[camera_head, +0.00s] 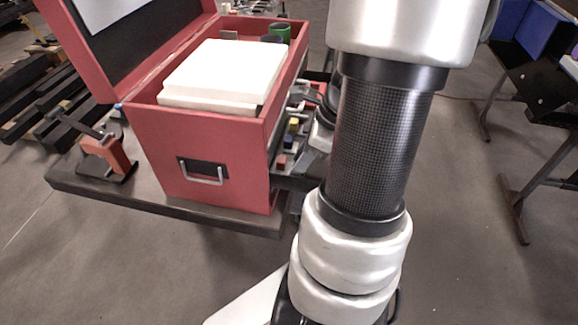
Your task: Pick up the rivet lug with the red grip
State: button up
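I cannot clearly make out a rivet lug with a red grip. A black clamp-like tool with an orange-red block (107,155) stands on the dark table at the left, beside the red box. A small red piece (318,88) shows behind the box's right side, partly hidden by my arm; its shape is unclear. My arm fills the middle right of the view. Grey and black parts (320,132) show behind it, perhaps my wrist or gripper. The fingertips cannot be made out, nor whether they hold anything.
The open red box (225,150) holds a white block (222,72) and a green cup (279,32). Small coloured blocks (292,126) lie right of it. The dark table's front edge (170,209) is clear. Dark beams lie at far left; a black-legged stand (515,200) is at right.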

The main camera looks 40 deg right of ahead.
jog(key=shift+r, duration=0.15)
jog(key=shift+c, duration=0.3)
jog(key=shift+s+d+r, duration=0.1)
jog(key=shift+d+r, duration=0.05)
jog(key=shift+r, duration=0.05)
notch_tip(320, 180, up, 6)
jog(key=shift+r+p, duration=0.15)
jog(key=shift+p, duration=0.25)
jog(key=s+d+b, duration=0.1)
jog(key=s+d, duration=1.1)
jog(key=s, duration=0.3)
jog(key=shift+d+b, duration=0.35)
jog(key=shift+b, duration=0.05)
